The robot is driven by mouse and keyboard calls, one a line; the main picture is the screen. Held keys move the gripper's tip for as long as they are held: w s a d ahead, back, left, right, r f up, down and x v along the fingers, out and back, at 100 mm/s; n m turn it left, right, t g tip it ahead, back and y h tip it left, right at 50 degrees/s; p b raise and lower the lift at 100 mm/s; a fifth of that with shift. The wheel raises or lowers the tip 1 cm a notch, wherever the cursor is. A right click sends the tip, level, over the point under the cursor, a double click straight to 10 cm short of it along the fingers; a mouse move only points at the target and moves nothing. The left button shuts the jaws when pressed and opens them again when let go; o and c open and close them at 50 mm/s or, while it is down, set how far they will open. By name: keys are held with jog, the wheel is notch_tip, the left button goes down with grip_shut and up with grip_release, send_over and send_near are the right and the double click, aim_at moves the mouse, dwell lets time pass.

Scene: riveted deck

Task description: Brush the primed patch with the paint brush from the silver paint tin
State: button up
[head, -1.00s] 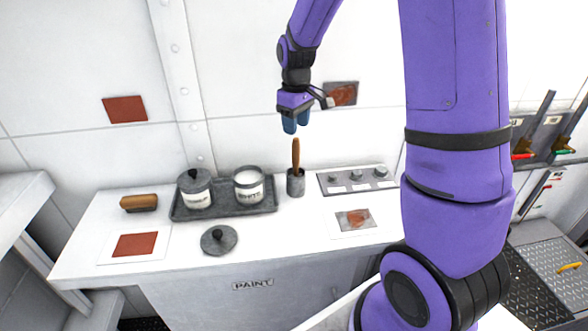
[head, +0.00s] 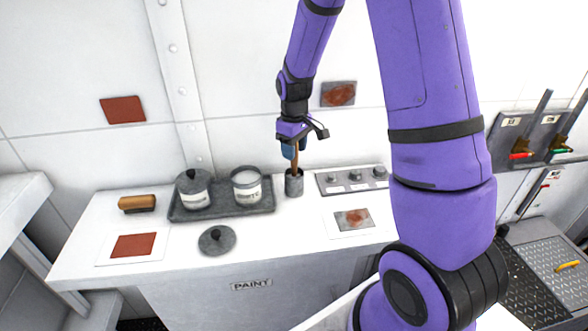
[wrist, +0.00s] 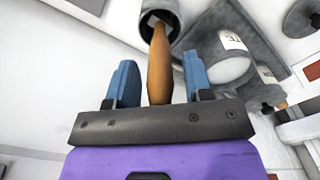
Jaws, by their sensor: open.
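The paint brush (head: 296,162) stands handle up in a small dark grey pot (head: 294,185); its bristles are hidden. My gripper (head: 290,152) is open over the wooden handle. In the wrist view the handle (wrist: 160,62) lies between the blue fingers, with gaps at both sides. Two labelled tins stand in a grey tray (head: 222,211): a lidded left tin (head: 195,192) whose label I cannot read, and an open right tin (head: 247,189) with pale contents. Even red-brown patches are on the wall (head: 123,110) and bench (head: 134,245); mottled rusty patches are on the wall (head: 339,94) and bench (head: 352,219).
A loose grey lid (head: 216,240) lies in front of the tray. A wooden-backed block or scrubbing brush (head: 137,203) lies at the left. A panel with knobs (head: 352,180) is right of the pot. The white bench front (head: 290,245) is clear.

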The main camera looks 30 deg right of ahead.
jog(key=shift+c, duration=0.2)
jog(key=c, duration=0.8)
jog(key=shift+o, duration=0.2)
jog(key=shift+r, duration=4.55)
